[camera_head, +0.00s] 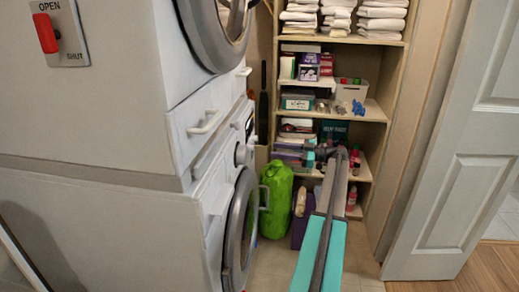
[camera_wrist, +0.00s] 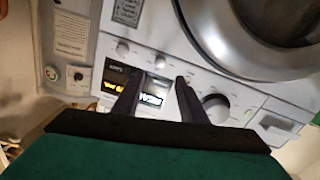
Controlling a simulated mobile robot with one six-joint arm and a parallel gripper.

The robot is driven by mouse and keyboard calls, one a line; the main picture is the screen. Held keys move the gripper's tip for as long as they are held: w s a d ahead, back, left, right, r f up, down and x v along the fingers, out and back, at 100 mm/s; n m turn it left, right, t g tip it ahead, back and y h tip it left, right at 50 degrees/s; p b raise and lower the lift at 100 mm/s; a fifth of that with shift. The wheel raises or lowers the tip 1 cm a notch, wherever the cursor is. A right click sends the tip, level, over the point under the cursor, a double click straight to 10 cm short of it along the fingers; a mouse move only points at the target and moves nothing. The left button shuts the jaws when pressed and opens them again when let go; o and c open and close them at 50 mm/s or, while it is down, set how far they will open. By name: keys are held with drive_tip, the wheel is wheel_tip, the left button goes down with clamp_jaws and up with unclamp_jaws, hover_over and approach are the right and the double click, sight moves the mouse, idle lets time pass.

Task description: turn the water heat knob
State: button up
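My gripper (camera_wrist: 160,78) shows in the wrist view with its two dark fingers apart and nothing between them. Beyond the fingers is the pale control panel of a machine. A large round knob (camera_wrist: 215,104) is just right of the right finger. I cannot read which one is the water heat knob. In the head view, a round knob (camera_head: 240,154) shows on the lower machine's front, left of my gripper (camera_head: 318,152). The finger details are too small there.
The stacked machines (camera_head: 120,225) fill the left, with a round door (camera_head: 239,230) below the knob. A green bag (camera_head: 275,198) stands on the floor beside it. Shelves (camera_head: 372,110) with towels and boxes are behind my arm. A panelled door (camera_head: 455,190) is at right.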

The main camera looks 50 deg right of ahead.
sight(251, 148)
drive_tip(key=x, duration=0.9)
drive_tip(key=shift+w+a, duration=0.1)
clamp_jaws()
